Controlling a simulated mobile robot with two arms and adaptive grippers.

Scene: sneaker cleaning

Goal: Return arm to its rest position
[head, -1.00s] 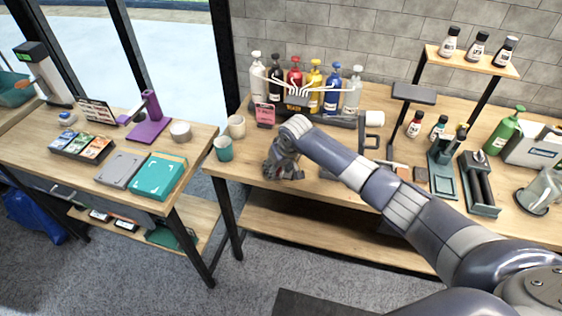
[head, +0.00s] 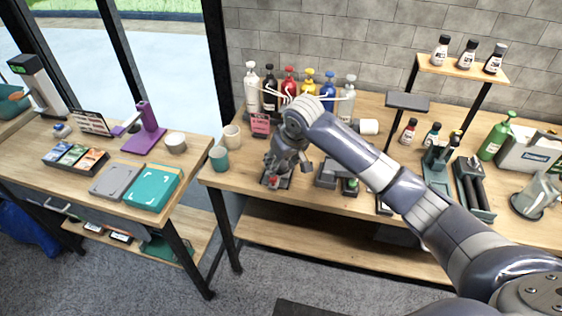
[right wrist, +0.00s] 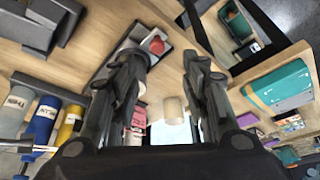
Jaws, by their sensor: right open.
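My right arm (head: 380,175) reaches in from the lower right of the head view across the wooden workbench (head: 345,203). My right gripper (head: 290,165) is above the bench's front left part. In the right wrist view its two fingers (right wrist: 163,70) stand apart with nothing between them. A small dark tray with a red item (head: 275,181) lies just below the gripper and is partly hidden by it. That red item also shows beyond the fingers in the right wrist view (right wrist: 156,44). My left gripper is not in view.
Colored pump bottles (head: 289,88) stand in a rack behind the gripper. A teal cup (head: 219,158) and a cream cup (head: 231,137) stand to its left. A grey block-like device (head: 330,173) is close on its right. A small shelf (head: 460,68) holds three bottles.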

